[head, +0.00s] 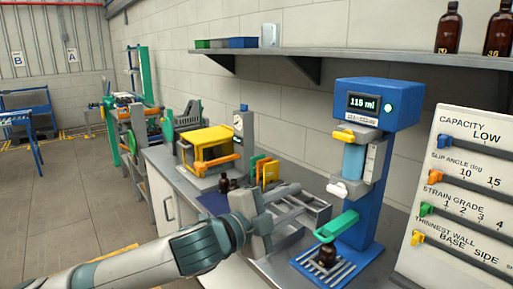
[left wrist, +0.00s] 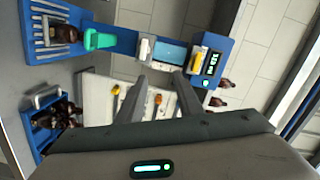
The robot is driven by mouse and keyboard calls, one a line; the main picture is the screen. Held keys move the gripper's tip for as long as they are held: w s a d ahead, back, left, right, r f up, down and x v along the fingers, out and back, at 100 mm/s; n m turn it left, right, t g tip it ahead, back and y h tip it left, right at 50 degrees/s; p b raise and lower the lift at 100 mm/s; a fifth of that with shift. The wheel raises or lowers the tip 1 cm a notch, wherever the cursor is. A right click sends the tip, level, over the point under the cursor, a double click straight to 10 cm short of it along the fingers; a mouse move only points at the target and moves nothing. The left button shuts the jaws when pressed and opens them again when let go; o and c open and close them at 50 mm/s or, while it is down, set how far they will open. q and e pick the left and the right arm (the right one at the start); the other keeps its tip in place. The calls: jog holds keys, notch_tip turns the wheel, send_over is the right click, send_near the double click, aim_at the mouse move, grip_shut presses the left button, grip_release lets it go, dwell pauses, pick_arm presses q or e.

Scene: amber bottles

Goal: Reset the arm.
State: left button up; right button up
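My left arm reaches in from the lower left of the head view. My left gripper (head: 295,201) is over the bench, left of the blue filling machine (head: 405,105). In the left wrist view its two fingers (left wrist: 159,80) stand apart with nothing held between them. An amber bottle (head: 327,255) stands on the machine's slatted base under the green arm; it also shows in the left wrist view (left wrist: 65,33). Smaller dark bottles (head: 225,184) stand behind my gripper. My right gripper is not in view.
A white panel (head: 475,135) with coloured sliders stands at the right. A yellow machine (head: 207,137) is further back on the bench. A wall shelf (head: 390,56) holds two amber bottles (head: 448,31). In the left wrist view, a blue tray (left wrist: 38,133) holds bottles. Open floor lies left.

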pick_arm(q)
jog(key=s+a+f+n+y, duration=0.3)
jog(key=s+a+f+n, duration=0.15)
jog(key=f, duration=0.55)
jog(key=s+a+f+n+g+y, duration=0.1)
jog(key=s+a+f+n+y, duration=0.3)
jog(key=f, duration=0.6)
jog(key=s+a+f+n+y, duration=0.1)
jog(key=s+a+f+n, duration=0.2)
jog(key=a+f+n, duration=0.5)
jog(key=s+a+f+n+g+y, duration=0.2)
jog(key=s+a+f, duration=0.35)
jog(key=s, duration=0.35)
jog(key=s+a+f+n+g+y, duration=0.1)
jog(key=s+a+f+g, duration=0.25)
jog(key=s+f, duration=0.4)
jog(key=s+a+f+n+g+y, duration=0.2)
jog(key=s+a+f, duration=0.35)
jog(key=s, duration=0.45)
notch_tip(320, 180, down, 30)
jog(key=s+r, duration=0.1)
jog(key=s+a+f+g, duration=0.2)
jog(key=s+f, duration=1.5)
jog(key=s, duration=0.1)
jog(key=shift+a+f+b, duration=0.2)
jog(key=shift+f+b, duration=0.1)
jog(key=shift+b, duration=0.1)
